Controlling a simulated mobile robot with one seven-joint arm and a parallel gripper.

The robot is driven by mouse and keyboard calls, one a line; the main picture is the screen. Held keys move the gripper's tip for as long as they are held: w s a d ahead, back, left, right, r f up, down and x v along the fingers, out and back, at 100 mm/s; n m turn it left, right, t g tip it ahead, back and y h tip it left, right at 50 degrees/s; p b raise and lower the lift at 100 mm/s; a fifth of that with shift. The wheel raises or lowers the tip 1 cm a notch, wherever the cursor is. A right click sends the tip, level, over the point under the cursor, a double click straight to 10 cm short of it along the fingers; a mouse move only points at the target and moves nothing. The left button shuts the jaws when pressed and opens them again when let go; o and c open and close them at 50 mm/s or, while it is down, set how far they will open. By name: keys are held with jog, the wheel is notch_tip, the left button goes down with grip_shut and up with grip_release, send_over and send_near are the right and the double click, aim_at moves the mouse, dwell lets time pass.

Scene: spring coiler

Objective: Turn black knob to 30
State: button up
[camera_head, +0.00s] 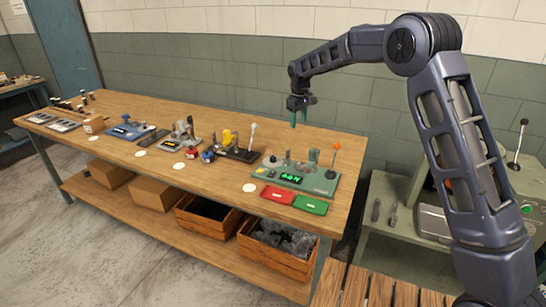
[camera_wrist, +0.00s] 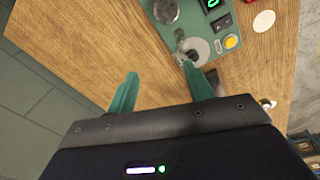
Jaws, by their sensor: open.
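The green machine (camera_head: 322,184) with a lit green display (camera_head: 291,178) stands at the right end of the long workbench. In the wrist view, a small black knob (camera_wrist: 191,54) sits on a pale grey disc (camera_wrist: 202,45) on the green panel (camera_wrist: 190,24). My gripper (camera_head: 298,120) hangs above and behind the machine, its teal fingers pointing down. In the wrist view my gripper (camera_wrist: 160,69) is open and empty. Its right fingertip appears close to the knob and partly covers its lower side. I cannot tell the knob's setting.
By the disc are a yellow button (camera_wrist: 232,41), a black switch (camera_wrist: 222,22) and a silver round part (camera_wrist: 166,10). An orange-topped lever (camera_head: 334,158) rises at the machine's right. Red (camera_head: 277,195) and green (camera_head: 310,205) trays lie in front. Other devices stand to the left.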

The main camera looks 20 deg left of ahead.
jog(key=n, duration=0.2)
send_over(273, 156)
notch_tip(273, 156, down, 8)
notch_tip(273, 156, down, 11)
jog(key=shift+r, duration=0.1)
jog(key=shift+c, duration=0.2)
jog(key=shift+w, duration=0.1)
jog(key=c, duration=0.9)
